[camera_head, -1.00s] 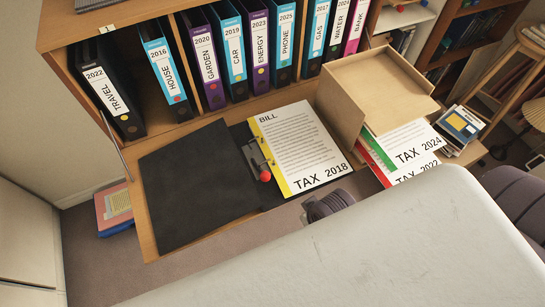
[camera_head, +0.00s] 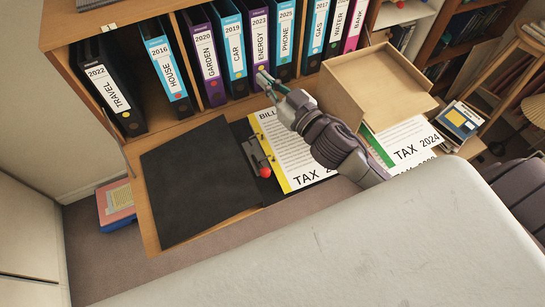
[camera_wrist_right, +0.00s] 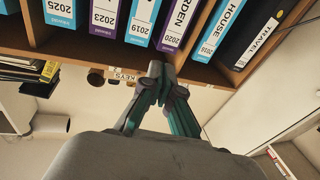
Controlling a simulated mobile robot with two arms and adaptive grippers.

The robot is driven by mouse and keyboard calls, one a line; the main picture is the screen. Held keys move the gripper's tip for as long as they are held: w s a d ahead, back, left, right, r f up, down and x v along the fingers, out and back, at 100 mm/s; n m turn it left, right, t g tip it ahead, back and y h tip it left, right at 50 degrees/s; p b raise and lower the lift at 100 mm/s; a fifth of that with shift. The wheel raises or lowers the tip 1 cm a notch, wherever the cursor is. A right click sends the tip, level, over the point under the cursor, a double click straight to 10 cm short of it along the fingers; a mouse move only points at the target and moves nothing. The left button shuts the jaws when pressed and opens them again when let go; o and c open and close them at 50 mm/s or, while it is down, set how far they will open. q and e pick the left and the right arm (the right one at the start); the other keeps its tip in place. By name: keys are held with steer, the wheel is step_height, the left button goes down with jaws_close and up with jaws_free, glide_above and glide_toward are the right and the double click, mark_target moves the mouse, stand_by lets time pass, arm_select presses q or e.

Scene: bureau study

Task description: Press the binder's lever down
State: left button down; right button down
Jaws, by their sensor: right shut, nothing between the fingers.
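The open black binder (camera_head: 195,180) lies flat on the wooden desk board, its bare cover to the left. Its metal lever mechanism (camera_head: 257,150) has a lever with a red knob (camera_head: 265,172) at the near end. A yellow-edged sheet marked BILL and TAX (camera_head: 285,150) lies on its right side. My right gripper (camera_head: 262,79) is shut and empty, above the sheet's far edge and apart from the lever. It also shows shut in the right wrist view (camera_wrist_right: 157,72), pointing towards the shelved binders. My left gripper is not in view.
A row of upright labelled binders (camera_head: 207,60) stands in the shelf behind. A cardboard-coloured box (camera_head: 375,85) stands right of my right gripper, with TAX papers (camera_head: 408,145) before it. The black cover area is clear.

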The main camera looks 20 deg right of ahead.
steer(key=s+a+n+g+y, duration=0.3)
steer(key=a+n+g+y, duration=0.2)
steer(key=n+g+y, duration=0.7)
steer(key=s+d+f+n+g+h, duration=0.1)
steer(key=s+d+f+g+h, duration=0.2)
steer(key=d+g, duration=0.15)
steer(key=s+d+f+g+h, duration=0.2)
steer(key=s+d+g+h, duration=0.1)
steer(key=d, duration=0.3)
steer(key=d+f+p+x, duration=0.1)
steer(key=f+p+x, duration=0.1)
steer(key=x, duration=1)
steer(key=shift+s+f+p, duration=0.3)
steer(key=shift+f+p, duration=0.1)
steer(key=shift+p, duration=0.4)
